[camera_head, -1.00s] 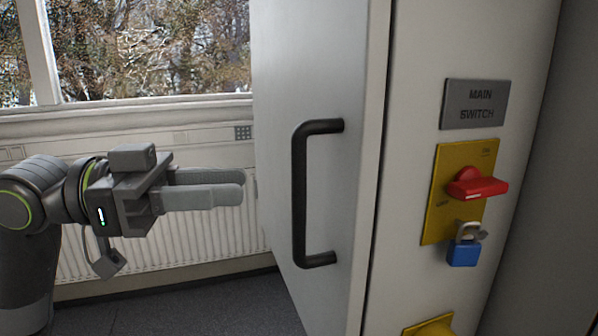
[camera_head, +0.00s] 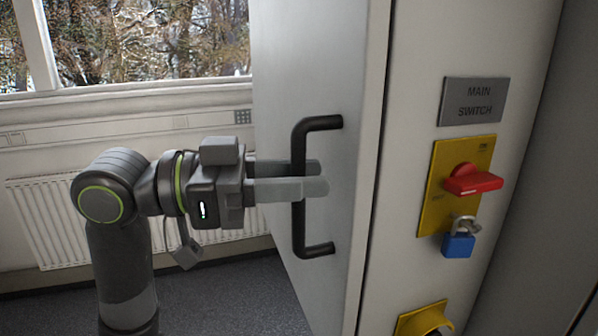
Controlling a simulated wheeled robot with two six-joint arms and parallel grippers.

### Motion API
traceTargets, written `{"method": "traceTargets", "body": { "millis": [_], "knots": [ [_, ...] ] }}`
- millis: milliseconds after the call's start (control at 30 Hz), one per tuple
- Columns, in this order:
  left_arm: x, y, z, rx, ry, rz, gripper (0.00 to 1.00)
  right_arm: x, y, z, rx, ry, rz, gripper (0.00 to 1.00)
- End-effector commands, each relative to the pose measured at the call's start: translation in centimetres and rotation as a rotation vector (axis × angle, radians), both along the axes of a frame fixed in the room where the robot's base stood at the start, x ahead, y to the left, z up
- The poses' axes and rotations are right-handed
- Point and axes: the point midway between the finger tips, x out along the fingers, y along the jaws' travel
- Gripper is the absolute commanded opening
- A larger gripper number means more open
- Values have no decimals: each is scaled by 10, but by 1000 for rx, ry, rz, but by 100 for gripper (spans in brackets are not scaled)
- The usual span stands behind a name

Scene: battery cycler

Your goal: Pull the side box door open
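The side box door (camera_head: 345,75) is a tall light-grey panel in the middle of the head view, with a black vertical bar handle (camera_head: 299,232) on it. My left gripper (camera_head: 305,178) comes in from the left, level with the middle of the handle. One grey finger lies in front of the bar and the other behind it, so the bar runs between them. Whether the fingers press on the bar cannot be told. The door looks closed against the cabinet, though its full edge is not clear. My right gripper is not in view.
Right of the door, the cabinet front (camera_head: 410,100) carries a main switch label (camera_head: 473,101), a red rotary switch (camera_head: 470,180) on a yellow plate, and a blue padlock (camera_head: 458,245). A radiator (camera_head: 40,215) and window (camera_head: 160,45) are behind my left arm. Grey floor shows below.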

Motion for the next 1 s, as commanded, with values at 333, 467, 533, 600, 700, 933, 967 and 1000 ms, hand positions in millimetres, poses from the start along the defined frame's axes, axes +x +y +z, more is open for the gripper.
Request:
{"method": "traceTargets", "body": {
  "millis": [333,467,533,600,700,933,967,1000],
  "knots": [
    [0,-2,0,1,0,0,32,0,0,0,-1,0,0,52],
    [0,-2,0,1,0,0,16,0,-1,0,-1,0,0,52],
    [0,-2,0,1,0,0,7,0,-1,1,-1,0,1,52],
    [0,-2,0,1,0,0,0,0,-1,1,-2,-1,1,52],
    [0,-2,0,1,0,0,0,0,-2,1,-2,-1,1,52],
    [0,-2,0,1,0,-3,0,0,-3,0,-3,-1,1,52],
    [0,-2,0,1,0,-5,0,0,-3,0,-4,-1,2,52],
    [0,-2,0,1,-1,-9,0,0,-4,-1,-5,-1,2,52]
  ]
}}
